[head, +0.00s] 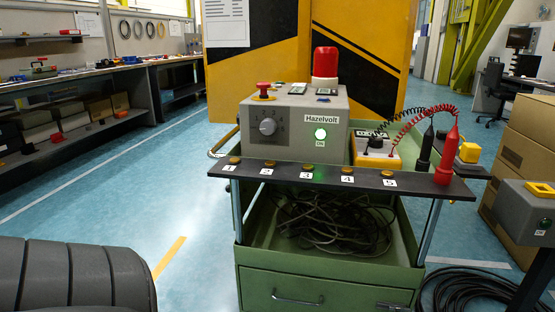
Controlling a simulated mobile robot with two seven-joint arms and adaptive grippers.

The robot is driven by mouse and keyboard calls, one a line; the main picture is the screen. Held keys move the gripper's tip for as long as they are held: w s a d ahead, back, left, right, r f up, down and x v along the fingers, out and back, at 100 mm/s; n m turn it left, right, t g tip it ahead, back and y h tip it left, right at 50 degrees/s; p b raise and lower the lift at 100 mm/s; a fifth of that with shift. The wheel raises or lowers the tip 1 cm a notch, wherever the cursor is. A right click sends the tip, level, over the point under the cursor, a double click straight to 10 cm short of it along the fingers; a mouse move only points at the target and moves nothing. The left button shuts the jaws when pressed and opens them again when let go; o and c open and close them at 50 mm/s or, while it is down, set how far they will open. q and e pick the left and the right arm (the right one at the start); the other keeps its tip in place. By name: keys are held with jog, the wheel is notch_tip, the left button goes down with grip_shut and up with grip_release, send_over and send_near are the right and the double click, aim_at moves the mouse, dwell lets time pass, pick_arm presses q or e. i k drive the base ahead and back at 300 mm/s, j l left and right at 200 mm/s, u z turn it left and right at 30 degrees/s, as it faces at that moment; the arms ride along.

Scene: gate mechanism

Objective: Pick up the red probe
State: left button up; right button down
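Neither of my grippers is in view.
A grey control box (294,123) with a red lamp and lit green button stands behind the bar. Round brass contacts numbered 1 to 5 line the bar. The green cart (318,290) holds tangled cables. Cardboard boxes (524,150) and a grey button box (524,222) stand at right.

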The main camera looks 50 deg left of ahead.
aim_at(451, 145)
jog(key=i+j+u, duration=0.15)
jog(key=i, duration=0.4)
jog(key=i+j+u, duration=0.15)
jog(key=i, duration=0.4)
jog(key=u, duration=2.05)
jog(key=z, duration=1.7)
jog(key=u, duration=0.95)
